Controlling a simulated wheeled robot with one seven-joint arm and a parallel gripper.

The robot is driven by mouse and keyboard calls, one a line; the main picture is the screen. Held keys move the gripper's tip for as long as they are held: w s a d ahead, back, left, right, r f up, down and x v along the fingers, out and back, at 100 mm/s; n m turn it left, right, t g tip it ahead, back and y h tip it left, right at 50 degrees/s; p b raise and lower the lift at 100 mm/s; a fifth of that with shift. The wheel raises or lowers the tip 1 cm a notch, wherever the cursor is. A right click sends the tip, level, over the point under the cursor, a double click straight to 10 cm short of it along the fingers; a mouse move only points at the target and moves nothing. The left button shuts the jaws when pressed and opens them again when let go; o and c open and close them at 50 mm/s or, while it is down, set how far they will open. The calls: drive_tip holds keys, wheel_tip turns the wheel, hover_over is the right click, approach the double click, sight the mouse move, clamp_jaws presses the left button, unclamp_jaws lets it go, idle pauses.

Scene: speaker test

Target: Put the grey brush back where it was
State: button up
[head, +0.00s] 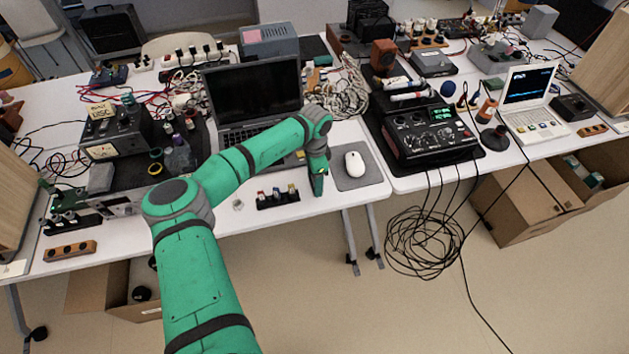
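My gripper (318,187) points down over the front edge of the left table, between a small black holder (278,200) and a mouse pad (367,179). Its fingers are small and partly hidden by my green arm, so I cannot tell whether they are open or shut, or whether they hold anything. I cannot make out a grey brush anywhere in this view. The black holder carries several small coloured items.
A white mouse (354,164) lies on the pad. An open laptop (252,96) stands behind my forearm. A black mixer-like device (430,136) is on the right table, with cables hanging to the floor. A cardboard box (515,212) stands below. Both tables are crowded.

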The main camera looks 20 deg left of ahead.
drive_tip(key=shift+f, duration=0.55)
drive_tip(key=shift+f, duration=0.1)
drive_tip(key=o, duration=1)
drive_tip(key=shift+o, duration=0.2)
wheel_tip(320, 180, up, 12)
